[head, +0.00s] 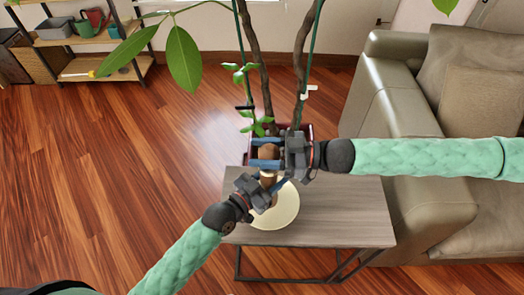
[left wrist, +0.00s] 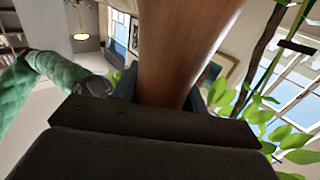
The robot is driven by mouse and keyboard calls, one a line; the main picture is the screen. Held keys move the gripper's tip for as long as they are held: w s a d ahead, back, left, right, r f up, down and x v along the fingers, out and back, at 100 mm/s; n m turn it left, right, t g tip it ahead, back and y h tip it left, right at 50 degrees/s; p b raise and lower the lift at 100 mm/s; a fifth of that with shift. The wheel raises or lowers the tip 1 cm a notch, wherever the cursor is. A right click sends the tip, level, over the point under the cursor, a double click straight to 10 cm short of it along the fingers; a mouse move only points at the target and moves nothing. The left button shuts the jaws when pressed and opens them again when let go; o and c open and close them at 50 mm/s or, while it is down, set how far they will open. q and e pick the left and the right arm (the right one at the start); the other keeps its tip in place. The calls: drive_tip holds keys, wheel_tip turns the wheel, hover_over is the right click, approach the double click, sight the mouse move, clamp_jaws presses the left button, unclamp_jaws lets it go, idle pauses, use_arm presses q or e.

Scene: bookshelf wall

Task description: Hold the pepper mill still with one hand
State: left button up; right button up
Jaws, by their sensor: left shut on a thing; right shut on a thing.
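The pepper mill (head: 268,176) is a brown wooden piece above a round cream plate (head: 286,212) on a small side table. My right gripper (head: 266,154) comes in from the right and is shut around its upper part. My left gripper (head: 265,188) comes from the lower left and is shut on its lower part. In the left wrist view the mill's smooth brown body (left wrist: 178,55) stands between the left fingers (left wrist: 170,95). The grippers hide much of the mill, and I cannot tell if its base touches the plate.
The grey wood table (head: 350,215) has bare room right of the plate. A potted plant (head: 262,70) with tall stems stands just behind it. A beige sofa (head: 400,110) is close on the right. A shelf (head: 95,55) stands far left, with open wooden floor before it.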

drive_tip(key=shift+w+d+m+t, duration=0.1)
drive_tip(key=shift+m+t, duration=0.6)
drive_tip(key=shift+t, duration=0.4)
drive_tip(key=o, duration=1)
drive_tip(key=shift+c, duration=0.2)
drive_tip(key=s+d, duration=0.1)
drive_tip(key=d, duration=1.1)
drive_tip(key=shift+s, duration=0.35)
